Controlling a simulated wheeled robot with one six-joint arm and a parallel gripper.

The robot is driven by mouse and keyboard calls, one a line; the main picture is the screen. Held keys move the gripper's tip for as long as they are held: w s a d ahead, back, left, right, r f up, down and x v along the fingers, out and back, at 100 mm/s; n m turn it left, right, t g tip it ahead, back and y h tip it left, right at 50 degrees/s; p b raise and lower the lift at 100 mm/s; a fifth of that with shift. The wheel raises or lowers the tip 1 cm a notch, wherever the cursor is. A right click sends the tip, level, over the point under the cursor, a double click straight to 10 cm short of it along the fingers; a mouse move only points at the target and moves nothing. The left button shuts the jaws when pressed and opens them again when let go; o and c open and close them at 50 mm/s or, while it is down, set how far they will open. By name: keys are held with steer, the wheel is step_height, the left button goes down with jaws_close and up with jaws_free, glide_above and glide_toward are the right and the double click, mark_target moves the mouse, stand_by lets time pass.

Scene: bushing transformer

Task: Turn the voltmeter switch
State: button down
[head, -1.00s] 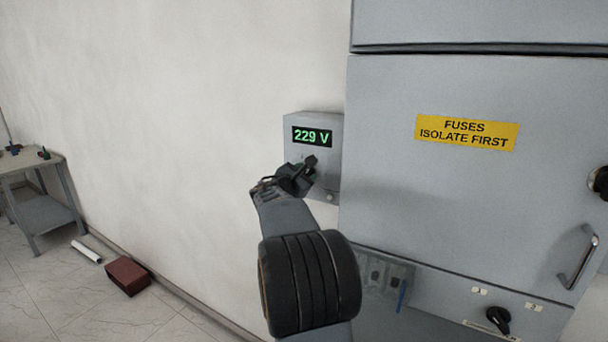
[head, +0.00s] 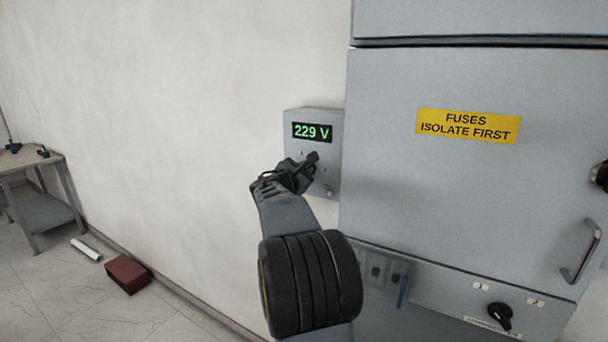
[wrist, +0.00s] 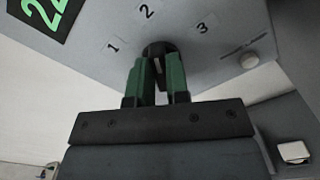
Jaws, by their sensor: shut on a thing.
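The voltmeter (head: 332,180) is a grey box on the wall beside the cabinet, with a green display reading 229 V (head: 312,132). Its switch is a dark round knob (wrist: 158,48) with a light mark, below the labels 1, 2 and 3 in the wrist view. My gripper (wrist: 157,72) has green-lined fingers on both sides of the knob and is shut on it. In the head view my gripper (head: 308,163) hides most of the knob, and its exact setting is hard to tell.
A grey cabinet (head: 460,210) with a yellow fuse sign (head: 468,126) stands close on the right, with a handle (head: 580,252) and a black rotary knob (head: 500,316). A red box (head: 127,273) and a small table (head: 40,207) are at the left. The wall left of the voltmeter is bare.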

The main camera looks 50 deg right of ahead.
steer(key=shift+s+d+f+m+b, duration=0.1)
steer(key=shift+f+m+b, duration=0.05)
steer(key=shift+m+b, duration=2.05)
steer(key=shift+a+f+m+b, duration=0.15)
steer(key=shift+m+b, duration=1.3)
steer(key=shift+b, duration=1.35)
steer(key=shift+s+d+f+m+b, duration=0.1)
steer(key=shift+d+f+m+b, duration=0.05)
steer(key=shift+m+b, duration=2.05)
steer(key=shift+r+b, duration=0.1)
steer(key=shift+b, duration=0.4)
steer(key=c, duration=1.1)
jaws_free()
steer(key=b+v, duration=0.3)
steer(key=v, duration=1.1)
